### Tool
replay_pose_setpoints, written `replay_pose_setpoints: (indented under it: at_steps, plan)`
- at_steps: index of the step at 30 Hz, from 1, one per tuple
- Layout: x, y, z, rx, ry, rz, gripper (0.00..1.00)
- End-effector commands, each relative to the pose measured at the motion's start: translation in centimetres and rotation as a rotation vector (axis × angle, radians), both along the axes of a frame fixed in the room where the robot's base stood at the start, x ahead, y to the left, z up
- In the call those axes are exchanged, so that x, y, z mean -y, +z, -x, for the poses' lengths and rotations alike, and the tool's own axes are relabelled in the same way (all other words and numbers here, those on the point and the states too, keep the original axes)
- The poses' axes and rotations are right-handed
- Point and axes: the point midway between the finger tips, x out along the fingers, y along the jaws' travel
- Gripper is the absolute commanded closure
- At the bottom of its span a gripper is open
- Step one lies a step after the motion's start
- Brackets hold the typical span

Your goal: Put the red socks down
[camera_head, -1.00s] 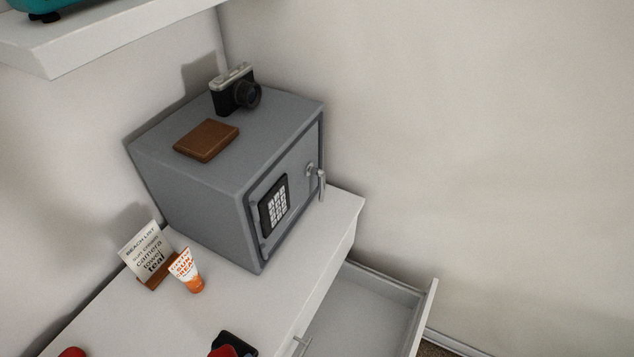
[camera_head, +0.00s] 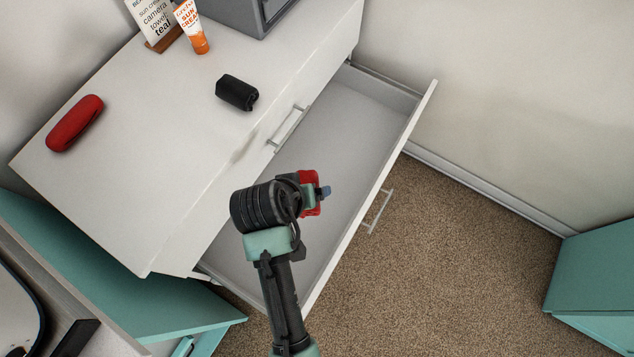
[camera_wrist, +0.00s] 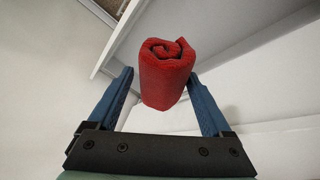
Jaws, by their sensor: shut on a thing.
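The red socks (camera_wrist: 165,80) are a rolled bundle held between the blue fingers of my gripper (camera_wrist: 162,92) in the wrist view. In the head view the red socks (camera_head: 311,208) show only partly behind my gripper (camera_head: 318,192). My gripper is shut on them, over the open drawer (camera_head: 352,125). The drawer is pulled out from the white dresser (camera_head: 150,190), and the part of its floor that shows is bare. My arm hides part of the drawer. How high the socks are above its floor is hard to tell.
On the dresser top are a black rolled bundle (camera_head: 237,92), a red case (camera_head: 75,123), an orange and white sun cream tube (camera_head: 191,27), a list card (camera_head: 152,20) and a grey safe (camera_head: 250,12). Teal furniture (camera_head: 600,270) stands right. Carpet (camera_head: 450,260) is clear.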

Motion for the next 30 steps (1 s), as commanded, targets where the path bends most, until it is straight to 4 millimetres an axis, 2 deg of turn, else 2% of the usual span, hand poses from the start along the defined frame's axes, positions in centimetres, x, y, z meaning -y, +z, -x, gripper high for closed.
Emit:
replay_pose_setpoints:
  at_steps: [1,21,25,30]
  plan:
    - [0.0,-3.3,-0.2,0.0,0.011,0.0,0.7]
    - [-0.1,-25.0,-2.0,0.001,0.146,-0.001,0.7]
    - [-0.2,-28.1,-2.3,0.002,0.165,-0.002,0.7]
    - [-0.2,-30.1,-2.5,0.005,0.18,-0.004,0.7]
